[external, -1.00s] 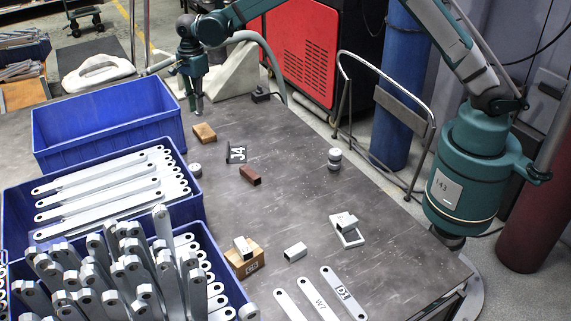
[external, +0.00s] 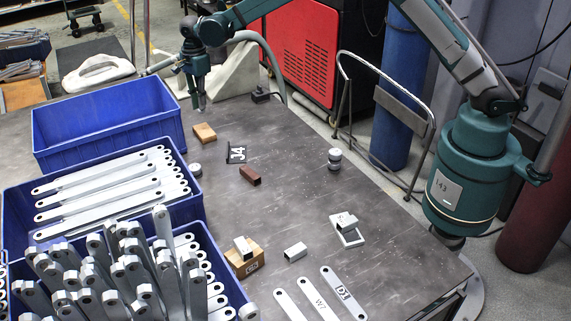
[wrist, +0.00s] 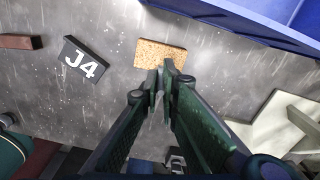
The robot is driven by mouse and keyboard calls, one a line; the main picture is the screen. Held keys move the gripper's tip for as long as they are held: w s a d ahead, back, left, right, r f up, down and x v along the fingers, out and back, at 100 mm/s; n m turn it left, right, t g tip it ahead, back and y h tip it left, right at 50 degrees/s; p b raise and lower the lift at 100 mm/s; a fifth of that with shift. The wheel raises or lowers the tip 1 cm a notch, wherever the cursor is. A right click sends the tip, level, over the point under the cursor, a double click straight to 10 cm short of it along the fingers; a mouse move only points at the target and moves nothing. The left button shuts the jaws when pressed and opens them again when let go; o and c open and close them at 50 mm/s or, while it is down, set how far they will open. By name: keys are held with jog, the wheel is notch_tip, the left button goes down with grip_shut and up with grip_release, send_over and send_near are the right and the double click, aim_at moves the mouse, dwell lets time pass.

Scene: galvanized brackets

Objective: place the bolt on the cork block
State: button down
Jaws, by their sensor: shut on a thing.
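The cork block (external: 204,132) lies flat on the dark table just right of the empty blue crate. In the wrist view the cork block (wrist: 160,52) is tan and speckled, just beyond my fingertips. My gripper (external: 199,104) points down above the table, slightly behind the block in the external view. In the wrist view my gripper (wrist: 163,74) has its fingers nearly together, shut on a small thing. That would be the bolt, but the fingers hide it almost entirely and its shape cannot be made out. I see no clear contact with the block.
A black J4 plate (external: 236,153), a red-brown block (external: 250,175) and a small metal cylinder (external: 195,169) lie nearby. The empty blue crate (external: 108,122) stands left. Metal tubes (external: 295,252) and flat bars lie toward the front. The table's middle is mostly clear.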

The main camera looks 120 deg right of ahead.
aim_at(202, 111)
jog(key=shift+f+b, duration=0.3)
jog(key=shift+f, duration=1.8)
jog(key=shift+f+b, duration=0.4)
jog(key=shift+f, duration=1.45)
jog(key=shift+f, duration=0.15)
jog(key=c, duration=2.6)
grip_release()
jog(key=shift+r+p, duration=1)
jog(key=shift+r, duration=5.15)
